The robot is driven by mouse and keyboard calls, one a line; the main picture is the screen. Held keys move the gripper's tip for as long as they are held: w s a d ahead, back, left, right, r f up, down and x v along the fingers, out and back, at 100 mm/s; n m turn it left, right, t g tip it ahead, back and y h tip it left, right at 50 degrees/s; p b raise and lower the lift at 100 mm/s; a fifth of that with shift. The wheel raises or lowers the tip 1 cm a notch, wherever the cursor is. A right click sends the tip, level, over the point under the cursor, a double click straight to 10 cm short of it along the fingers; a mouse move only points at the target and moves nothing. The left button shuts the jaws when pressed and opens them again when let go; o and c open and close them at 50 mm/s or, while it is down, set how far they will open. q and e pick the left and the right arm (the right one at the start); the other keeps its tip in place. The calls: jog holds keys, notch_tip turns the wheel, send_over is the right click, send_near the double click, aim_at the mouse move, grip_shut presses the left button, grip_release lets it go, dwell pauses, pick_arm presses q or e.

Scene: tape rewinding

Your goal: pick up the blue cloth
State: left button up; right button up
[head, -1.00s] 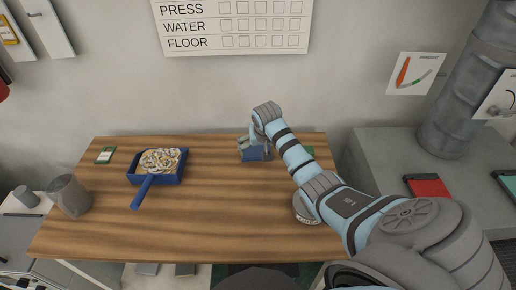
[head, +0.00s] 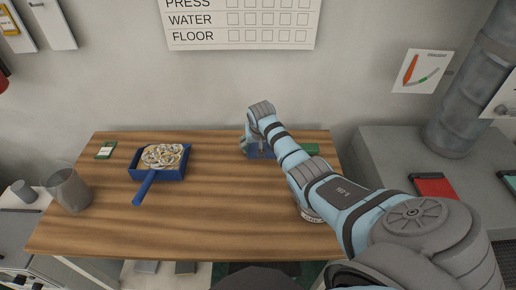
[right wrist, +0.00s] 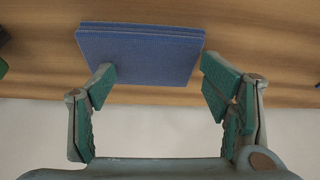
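The blue cloth (right wrist: 140,55) is a folded, flat square pad on the wooden table near its back edge. In the head view only a small part of the blue cloth (head: 259,154) shows, beside and behind my right arm. My right gripper (right wrist: 160,82) is open, with its green-padded fingers apart. The cloth lies ahead of and partly between the fingers; the left finger overlaps its near left corner. I cannot tell if they touch. In the head view my right gripper (head: 246,146) is small and partly hidden by its wrist. My left gripper is not in view.
A blue dustpan-like tray (head: 158,172) with a pile of rings stands left on the table (head: 220,215). A grey cup (head: 70,190) is at the left edge. A green item (head: 312,149) lies right of my wrist. The table's middle is clear.

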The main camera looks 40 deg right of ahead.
jog(key=shift+s+d+f, duration=0.15)
jog(key=shift+s+f, duration=0.3)
jog(key=shift+s+d, duration=0.1)
jog(key=shift+d, duration=0.1)
jog(key=shift+r, duration=0.3)
jog(key=shift+c, duration=1.4)
jog(key=shift+r, duration=0.55)
grip_shut()
jog(key=r, duration=0.1)
jog(key=r+p, duration=0.1)
jog(key=r, duration=0.2)
jog(key=shift+w+d+r+p, duration=0.25)
jog(key=shift+w+d+p, duration=0.1)
jog(key=shift+w, duration=0.05)
notch_tip(320, 180, up, 14)
jog(key=shift+a+f+p, duration=0.15)
jog(key=shift+p, duration=0.15)
